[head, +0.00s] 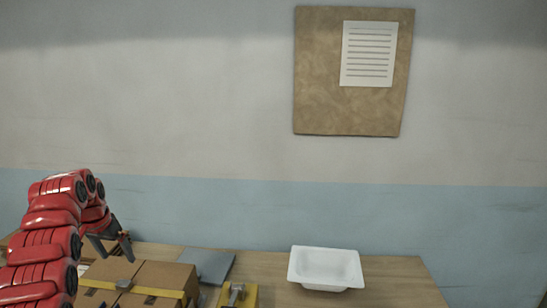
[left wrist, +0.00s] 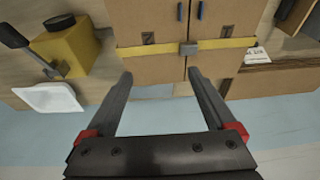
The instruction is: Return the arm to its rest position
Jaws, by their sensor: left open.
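My left arm (head: 50,235) is red and comes in from the left in the head view, bent at the elbow. My left gripper (head: 108,246) hangs at its end above the cardboard boxes on the left of the table. In the left wrist view my left gripper (left wrist: 160,75) has its two dark fingers spread wide, with nothing between them. The cardboard boxes (left wrist: 148,70) with a yellow strap lie beyond the fingertips. A white tub shell (head: 326,266) sits on the table, well to the right of the gripper. My right gripper is not in view.
The wooden table (head: 395,280) has free room right of the tub. A grey flat sheet (head: 208,264) lies behind the boxes. A yellow tool (head: 238,295) stands at the front edge of view. A brown board (head: 350,110) with paper hangs on the wall.

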